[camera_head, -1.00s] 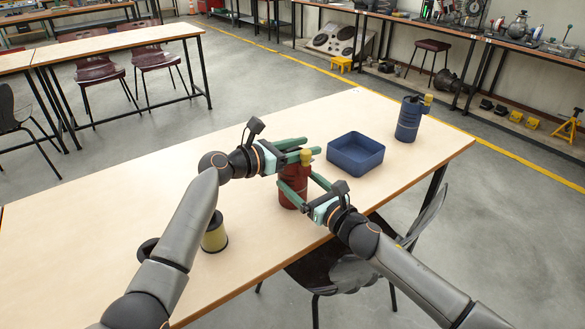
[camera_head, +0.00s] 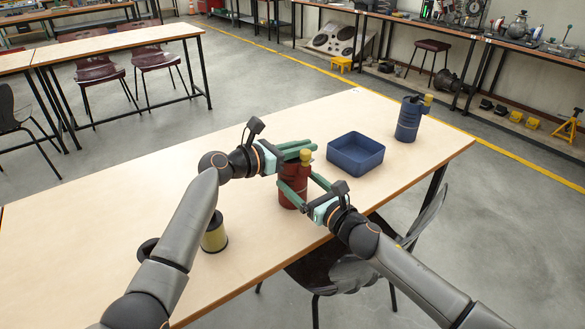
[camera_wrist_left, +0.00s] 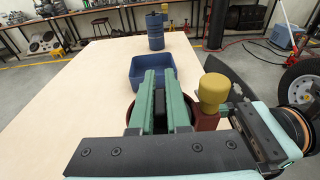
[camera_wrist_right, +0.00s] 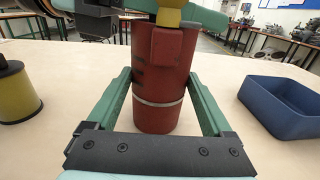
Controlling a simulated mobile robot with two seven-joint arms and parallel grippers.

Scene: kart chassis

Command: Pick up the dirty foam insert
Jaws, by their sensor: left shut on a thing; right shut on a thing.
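The red canister (camera_head: 293,188) stands upright on the table with a yellow knob (camera_head: 305,156) at its top. My right gripper (camera_head: 296,180) is shut on the canister's body, one finger on each side, as the right wrist view (camera_wrist_right: 160,95) also shows. My left gripper (camera_head: 307,148) is over the canister's mouth, its fingers close together. In the left wrist view a dark strip (camera_wrist_left: 159,108) shows between the fingers; it appears to be the dirty foam insert, mostly hidden by the fingers and canister.
An open blue tray (camera_head: 356,155) sits to the right of the canister. A blue canister (camera_head: 408,120) stands near the far right edge. A yellow cylinder with black ends (camera_head: 214,236) stands to the left, partly behind my left arm. A chair (camera_head: 345,275) is at the table's front.

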